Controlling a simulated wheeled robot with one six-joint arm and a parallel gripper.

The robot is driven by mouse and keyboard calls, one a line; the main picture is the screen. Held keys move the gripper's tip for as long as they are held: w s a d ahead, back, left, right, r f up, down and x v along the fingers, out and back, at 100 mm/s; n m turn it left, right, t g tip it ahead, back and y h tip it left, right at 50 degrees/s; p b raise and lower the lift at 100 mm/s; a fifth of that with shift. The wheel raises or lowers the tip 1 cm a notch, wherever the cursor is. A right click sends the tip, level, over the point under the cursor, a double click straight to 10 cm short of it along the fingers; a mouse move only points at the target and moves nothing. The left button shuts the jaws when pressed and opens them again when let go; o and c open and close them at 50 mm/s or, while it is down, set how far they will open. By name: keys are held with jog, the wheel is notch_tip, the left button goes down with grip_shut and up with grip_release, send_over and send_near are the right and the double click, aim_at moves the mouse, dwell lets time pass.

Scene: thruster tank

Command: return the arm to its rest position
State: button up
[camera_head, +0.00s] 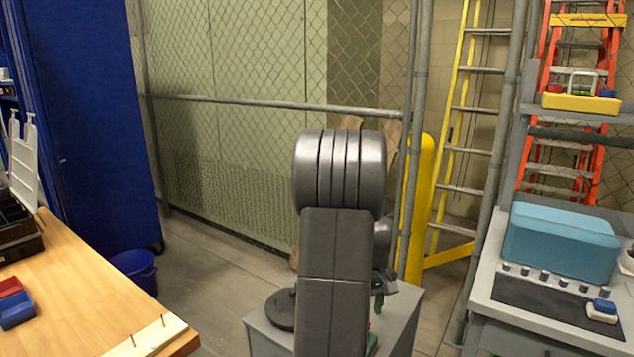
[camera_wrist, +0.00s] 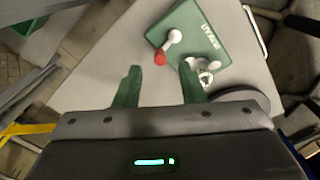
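A dark round disc (camera_head: 281,310) is at the table's left. A wooden workbench (camera_head: 75,290) is at left, a blue bin (camera_head: 135,268) behind it. A grey bench with a teal case (camera_head: 560,242) is at right. A yellow post (camera_head: 420,205) and mesh fence stand behind.

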notch_tip(320, 180, down, 4)
jog(key=shift+r, duration=0.1)
jog(key=shift+d+f+m, duration=0.1)
jog(key=shift+f+m, duration=0.1)
jog(key=shift+m, duration=0.1)
jog(key=m, duration=0.3)
jog(key=s+d+m+b, duration=0.1)
jog(key=m, duration=0.1)
jog(key=shift+r+m, duration=0.1)
jog(key=shift+m, duration=0.2)
